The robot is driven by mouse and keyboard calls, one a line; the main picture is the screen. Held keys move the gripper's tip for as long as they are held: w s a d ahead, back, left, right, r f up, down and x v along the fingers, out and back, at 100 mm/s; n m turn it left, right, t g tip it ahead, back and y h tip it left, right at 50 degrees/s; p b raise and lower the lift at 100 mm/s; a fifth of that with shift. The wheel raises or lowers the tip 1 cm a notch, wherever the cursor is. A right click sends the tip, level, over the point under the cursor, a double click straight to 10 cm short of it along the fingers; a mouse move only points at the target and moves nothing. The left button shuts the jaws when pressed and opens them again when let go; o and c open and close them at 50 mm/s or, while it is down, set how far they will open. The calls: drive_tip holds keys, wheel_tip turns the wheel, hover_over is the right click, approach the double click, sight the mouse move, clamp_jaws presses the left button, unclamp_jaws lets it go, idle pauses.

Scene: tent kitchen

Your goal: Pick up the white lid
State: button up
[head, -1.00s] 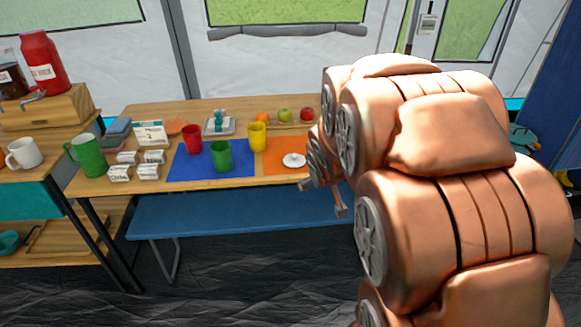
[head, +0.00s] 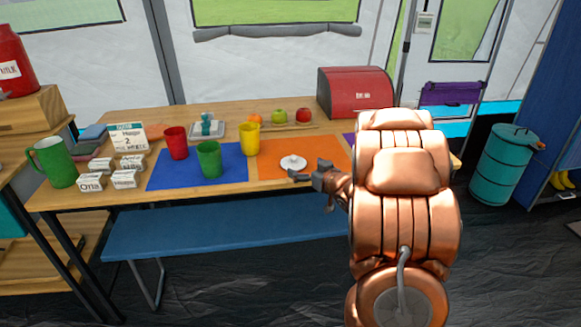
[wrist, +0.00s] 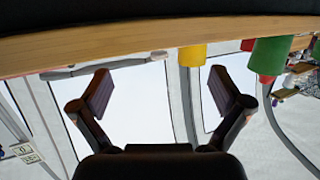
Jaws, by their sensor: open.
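The white lid (head: 293,163) lies flat on the orange mat (head: 272,174) near the front of the wooden table, with a small knob on top. My gripper (head: 307,174) is just right of the lid and in front of it in the head view, partly overlapping the mat. I cannot tell whether it touches the lid. In the wrist view my gripper (wrist: 160,95) has its two fingers spread wide with nothing between them. The lid does not show in the wrist view, where the table edge (wrist: 110,50) runs across the top.
A yellow cup (head: 250,139), green cup (head: 209,160) and red cup (head: 176,143) stand left of the lid. Fruit (head: 278,116) and a red bread box (head: 355,92) are behind. A blue bench (head: 200,228) runs along the table's front.

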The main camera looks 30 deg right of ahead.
sight(294, 161)
drive_tip(key=shift+w+d+f+b, duration=0.15)
drive_tip(key=shift+w+f, duration=0.1)
drive_tip(key=shift+w, duration=0.95)
drive_tip(key=shift+w+a+f+b, duration=0.1)
drive_tip(key=shift+w+f+b, duration=0.15)
drive_tip(key=shift+w, duration=1)
drive_tip(key=shift+w+d+f+b, duration=0.1)
drive_tip(key=shift+w+f, duration=0.15)
drive_tip(key=shift+w, duration=0.95)
drive_tip(key=c, duration=0.9)
